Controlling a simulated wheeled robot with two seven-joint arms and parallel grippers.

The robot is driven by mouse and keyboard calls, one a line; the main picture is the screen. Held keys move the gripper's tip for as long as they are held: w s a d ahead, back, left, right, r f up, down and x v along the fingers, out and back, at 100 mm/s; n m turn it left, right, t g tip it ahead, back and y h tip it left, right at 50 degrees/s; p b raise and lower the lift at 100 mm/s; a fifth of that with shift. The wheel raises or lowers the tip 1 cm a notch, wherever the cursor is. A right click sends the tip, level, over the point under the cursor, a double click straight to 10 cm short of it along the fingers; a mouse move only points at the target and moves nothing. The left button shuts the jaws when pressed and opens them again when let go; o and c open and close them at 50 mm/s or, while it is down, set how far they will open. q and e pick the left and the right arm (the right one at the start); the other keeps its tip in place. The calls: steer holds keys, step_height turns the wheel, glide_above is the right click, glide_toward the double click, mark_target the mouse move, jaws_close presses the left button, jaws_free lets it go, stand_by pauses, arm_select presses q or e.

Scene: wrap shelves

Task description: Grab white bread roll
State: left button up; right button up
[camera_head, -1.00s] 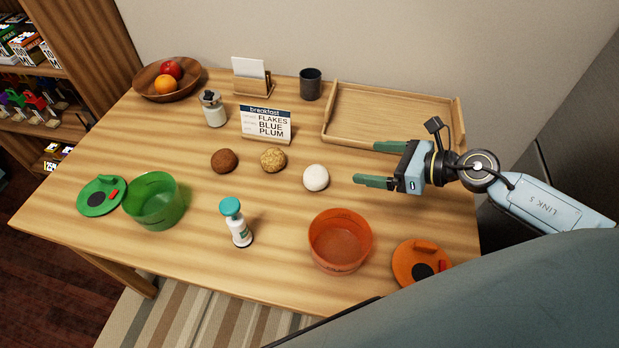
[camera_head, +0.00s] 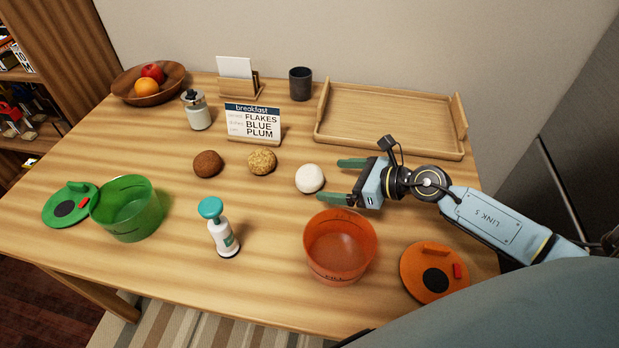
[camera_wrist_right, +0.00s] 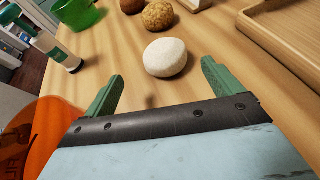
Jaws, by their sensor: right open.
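The white bread roll (camera_head: 310,179) sits on the wooden table, right of a seeded roll (camera_head: 262,161) and a brown roll (camera_head: 207,164). My right gripper (camera_head: 336,181) is open and empty, just to the right of the white roll with its fingers pointing at it. In the right wrist view the white roll (camera_wrist_right: 165,57) lies ahead of the two green fingers (camera_wrist_right: 160,80), roughly centred between them and not touched. My left gripper is not in view.
An orange bowl (camera_head: 340,262) stands just in front of the right gripper, with an orange lid (camera_head: 420,262) beside it. A wooden tray (camera_head: 390,105) lies behind. A teal-topped bottle (camera_head: 222,236) and a green bowl (camera_head: 127,222) stand to the left. The breakfast sign (camera_head: 253,122) stands behind the rolls.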

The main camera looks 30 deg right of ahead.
mark_target(319, 176)
steer(key=shift+x, duration=1.4)
steer(key=x, duration=0.2)
steer(key=b+x, duration=0.1)
steer(key=x, duration=0.1)
steer(key=shift+w+d+f, duration=0.2)
steer(key=shift+w, duration=0.05)
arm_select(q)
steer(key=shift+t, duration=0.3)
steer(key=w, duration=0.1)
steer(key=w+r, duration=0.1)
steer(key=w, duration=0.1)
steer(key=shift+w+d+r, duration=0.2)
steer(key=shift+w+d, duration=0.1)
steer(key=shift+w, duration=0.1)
arm_select(e)
steer(key=c, duration=1.1)
steer(key=shift+r, duration=0.2)
